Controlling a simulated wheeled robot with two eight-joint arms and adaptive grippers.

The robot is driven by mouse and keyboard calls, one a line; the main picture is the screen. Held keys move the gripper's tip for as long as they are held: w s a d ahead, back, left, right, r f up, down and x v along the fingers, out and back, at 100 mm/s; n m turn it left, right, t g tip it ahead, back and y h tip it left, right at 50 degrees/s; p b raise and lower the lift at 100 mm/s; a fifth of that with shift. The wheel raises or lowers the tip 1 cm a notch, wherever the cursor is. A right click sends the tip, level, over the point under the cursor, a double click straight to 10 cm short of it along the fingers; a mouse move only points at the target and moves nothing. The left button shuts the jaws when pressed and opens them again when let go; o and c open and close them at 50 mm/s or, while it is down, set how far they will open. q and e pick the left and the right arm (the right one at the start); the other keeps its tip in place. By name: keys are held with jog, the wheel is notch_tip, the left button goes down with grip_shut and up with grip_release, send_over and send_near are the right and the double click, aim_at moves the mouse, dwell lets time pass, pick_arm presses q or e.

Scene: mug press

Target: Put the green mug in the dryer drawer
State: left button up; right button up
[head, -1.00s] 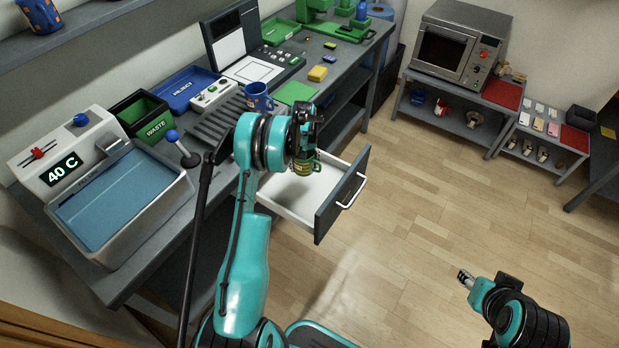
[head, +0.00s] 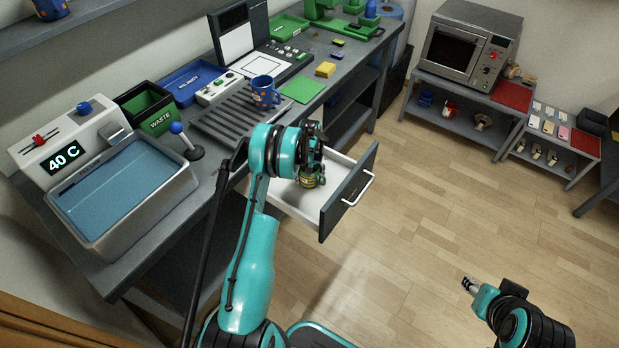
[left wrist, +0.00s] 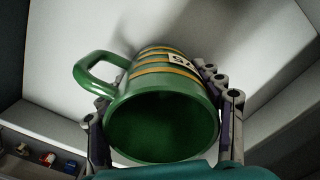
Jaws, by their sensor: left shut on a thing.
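The green mug (left wrist: 160,122) has yellow stripes and a white label, and its open mouth faces the left wrist camera. My left gripper (head: 311,172) is shut on it, with a finger on each side of its body; its handle sticks out to the left in the left wrist view. In the head view the mug (head: 311,181) hangs low over the open white drawer (head: 290,199), within its outline. I cannot tell whether the mug touches the drawer floor. My right gripper (head: 469,285) is over the floor at lower right; its finger state is too small to read.
The drawer front (head: 349,193) with its handle stands out from under the workbench. A blue mug (head: 264,92) stands on the dark drying rack (head: 229,124) above. A water bath (head: 125,195) is at left. The wooden floor (head: 420,200) to the right is clear.

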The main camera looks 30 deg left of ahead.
pick_arm(q)
jog(key=o, duration=1.5)
jog(key=shift+f, duration=0.1)
jog(key=shift+c, duration=0.2)
